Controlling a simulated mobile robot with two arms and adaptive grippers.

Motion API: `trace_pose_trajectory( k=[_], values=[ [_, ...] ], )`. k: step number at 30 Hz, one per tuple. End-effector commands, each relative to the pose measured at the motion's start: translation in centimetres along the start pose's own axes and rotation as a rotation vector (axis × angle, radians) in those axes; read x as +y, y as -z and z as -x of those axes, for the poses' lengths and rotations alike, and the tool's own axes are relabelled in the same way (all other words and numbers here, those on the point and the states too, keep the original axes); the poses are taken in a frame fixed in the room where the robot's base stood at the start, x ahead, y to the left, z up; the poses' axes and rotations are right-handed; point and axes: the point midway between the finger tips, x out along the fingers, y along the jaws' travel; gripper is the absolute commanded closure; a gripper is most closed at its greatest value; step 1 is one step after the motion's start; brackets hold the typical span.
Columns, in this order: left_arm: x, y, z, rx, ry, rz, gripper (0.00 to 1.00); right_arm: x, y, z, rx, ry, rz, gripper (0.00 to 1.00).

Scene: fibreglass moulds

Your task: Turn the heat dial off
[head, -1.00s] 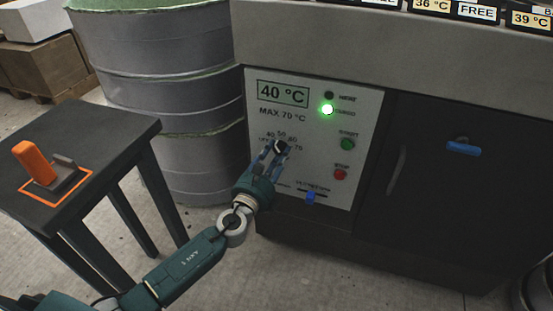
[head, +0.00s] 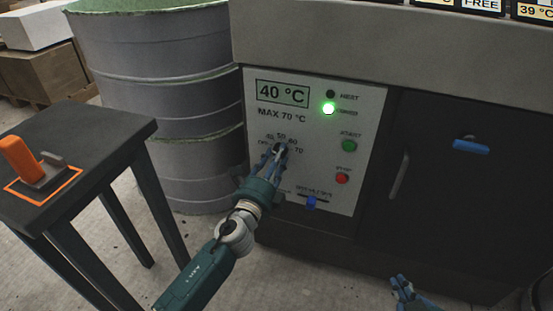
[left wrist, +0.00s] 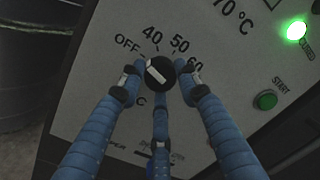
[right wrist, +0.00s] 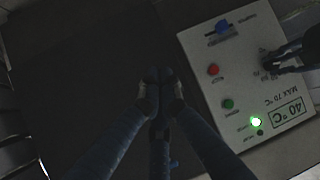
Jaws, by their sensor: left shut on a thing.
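The black heat dial (left wrist: 160,70) with a white mark sits on the pale control panel (head: 355,100). Its scale runs from OFF through 40, 50 and 60 to 70. My left gripper (head: 278,153) is shut on the dial, its blue fingers around the knob in the left wrist view (left wrist: 159,78). The white mark lies on the left part of the knob; I cannot tell exactly which label it points at. The display (head: 282,93) reads 40 °C. My right gripper (head: 404,287) is low in front of the dark cabinet, away from the panel; its opening is unclear in the dark right wrist view.
A green lamp (head: 328,108) is lit on the panel. A green start button (head: 349,145), a red stop button (head: 343,178) and a blue slider (head: 312,201) are near the dial. A dark table (head: 85,140) with an orange-handled thing (head: 22,158) stands at left, grey drums (head: 160,100) behind.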

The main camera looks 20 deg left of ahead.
Motion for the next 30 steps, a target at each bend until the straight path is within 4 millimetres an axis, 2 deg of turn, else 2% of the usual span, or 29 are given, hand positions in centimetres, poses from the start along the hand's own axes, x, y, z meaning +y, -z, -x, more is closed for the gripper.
trace_pose_trajectory(
  k=[6, 20, 21, 23, 24, 30],
  values=[
    [0.15, 0.17, 0.07, -0.001, -0.003, 0.050, 0.93, -0.13, 0.90, -0.14, 0.038, 0.002, 0.000, 1.00],
    [0.13, 0.17, 0.07, -0.002, -0.003, 0.064, 0.93, -0.16, 1.06, -0.16, 0.045, 0.003, 0.000, 1.00],
    [0.13, 0.18, 0.07, -0.002, -0.003, 0.064, 0.63, -0.16, 1.06, -0.16, 0.045, 0.003, 0.000, 1.00],
    [0.12, 0.17, 0.06, -0.002, -0.003, 0.063, 0.52, -0.17, 1.05, -0.16, 0.045, 0.003, 0.000, 1.00],
    [0.11, 0.16, 0.05, -0.002, -0.003, 0.063, 0.48, -0.17, 1.05, -0.16, 0.044, 0.003, 0.000, 1.00],
    [0.05, 0.08, 0.03, -0.003, -0.002, 0.061, 0.48, -0.17, 1.05, -0.16, 0.044, 0.003, 0.000, 1.00]
  ],
)
